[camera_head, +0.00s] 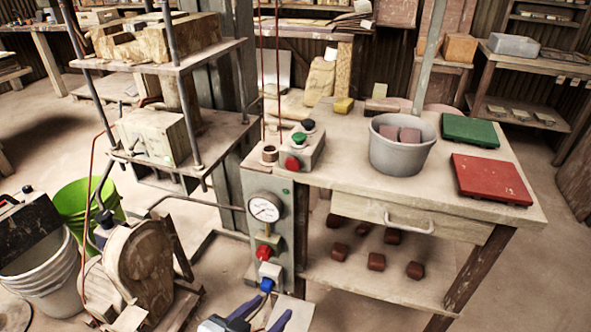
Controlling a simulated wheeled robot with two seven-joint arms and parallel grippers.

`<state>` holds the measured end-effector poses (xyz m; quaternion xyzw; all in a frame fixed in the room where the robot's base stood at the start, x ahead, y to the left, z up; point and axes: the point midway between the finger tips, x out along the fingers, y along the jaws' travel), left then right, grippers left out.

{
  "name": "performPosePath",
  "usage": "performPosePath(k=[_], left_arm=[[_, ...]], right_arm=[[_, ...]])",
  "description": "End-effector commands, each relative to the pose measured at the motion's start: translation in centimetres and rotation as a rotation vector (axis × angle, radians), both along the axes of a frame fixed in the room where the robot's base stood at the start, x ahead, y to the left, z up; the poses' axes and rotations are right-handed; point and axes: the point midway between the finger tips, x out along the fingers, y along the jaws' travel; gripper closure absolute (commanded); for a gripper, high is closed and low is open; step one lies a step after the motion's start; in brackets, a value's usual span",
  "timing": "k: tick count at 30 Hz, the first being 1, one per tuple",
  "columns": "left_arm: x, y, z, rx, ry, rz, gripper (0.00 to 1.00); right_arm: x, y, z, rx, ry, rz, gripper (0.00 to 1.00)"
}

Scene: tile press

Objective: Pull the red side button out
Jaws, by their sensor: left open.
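A small control box (312,148) on the bench has black and green buttons on top and a red button (292,163) on its near side. A second red knob (263,252) sits on the grey column below the round gauge (264,208), with a blue-tipped fitting (268,284) below it. I cannot tell from the picture whether the red buttons are pressed in or out. My left gripper (262,314) is at the bottom edge, its blue fingers apart and empty, below the blue fitting and well below both red buttons. My right gripper is not in view.
The bench holds a grey bucket (402,157) with reddish blocks, a green tile tray (470,131) and a red one (491,180). The press frame (188,110) stands left of the column. A drawer handle (409,224) juts from the bench front.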

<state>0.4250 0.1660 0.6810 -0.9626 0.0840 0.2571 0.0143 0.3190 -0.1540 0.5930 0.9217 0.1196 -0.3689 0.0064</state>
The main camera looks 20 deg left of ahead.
Motion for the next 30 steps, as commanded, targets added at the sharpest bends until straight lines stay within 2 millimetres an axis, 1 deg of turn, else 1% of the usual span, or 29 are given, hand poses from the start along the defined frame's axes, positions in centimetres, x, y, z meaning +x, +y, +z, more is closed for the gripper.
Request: performPosePath(k=[1,2,3,5,6,9,10,12,14,17,24,27,30], left_arm=[[3.7,0.3,2.9,-0.002,-0.108,0.022,0.52],[5.3,0.6,4.8,-0.004,-0.160,0.037,0.52],[7.2,0.9,7.6,-0.007,-0.229,0.055,0.52],[9.3,1.4,11.4,-0.015,-0.323,0.080,0.52],[10.3,1.7,13.7,-0.019,-0.376,0.096,0.52],[11.7,2.2,17.9,-0.032,-0.470,0.124,0.52],[11.9,2.3,18.7,-0.033,-0.487,0.129,0.52],[12.4,2.4,19.9,-0.038,-0.513,0.136,0.52],[13.0,2.5,20.3,-0.038,-0.520,0.138,0.52],[14.4,2.4,20.3,-0.037,-0.519,0.138,0.52],[18.9,2.3,20.2,-0.036,-0.517,0.137,0.52],[20.4,2.2,20.2,-0.037,-0.516,0.138,0.52],[21.5,2.2,20.1,-0.037,-0.515,0.137,0.52]], right_arm=[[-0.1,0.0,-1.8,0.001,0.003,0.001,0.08],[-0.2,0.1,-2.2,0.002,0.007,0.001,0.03],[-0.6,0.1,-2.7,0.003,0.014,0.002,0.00],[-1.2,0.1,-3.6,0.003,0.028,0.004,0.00],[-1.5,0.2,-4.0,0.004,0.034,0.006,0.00],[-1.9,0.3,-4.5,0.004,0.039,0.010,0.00],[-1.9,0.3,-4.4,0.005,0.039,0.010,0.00],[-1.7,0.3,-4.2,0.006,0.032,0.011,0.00],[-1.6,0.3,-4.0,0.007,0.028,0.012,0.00],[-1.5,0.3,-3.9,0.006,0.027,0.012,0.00],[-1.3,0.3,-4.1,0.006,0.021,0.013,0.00],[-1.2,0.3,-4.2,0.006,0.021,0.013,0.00],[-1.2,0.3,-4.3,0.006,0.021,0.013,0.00]])
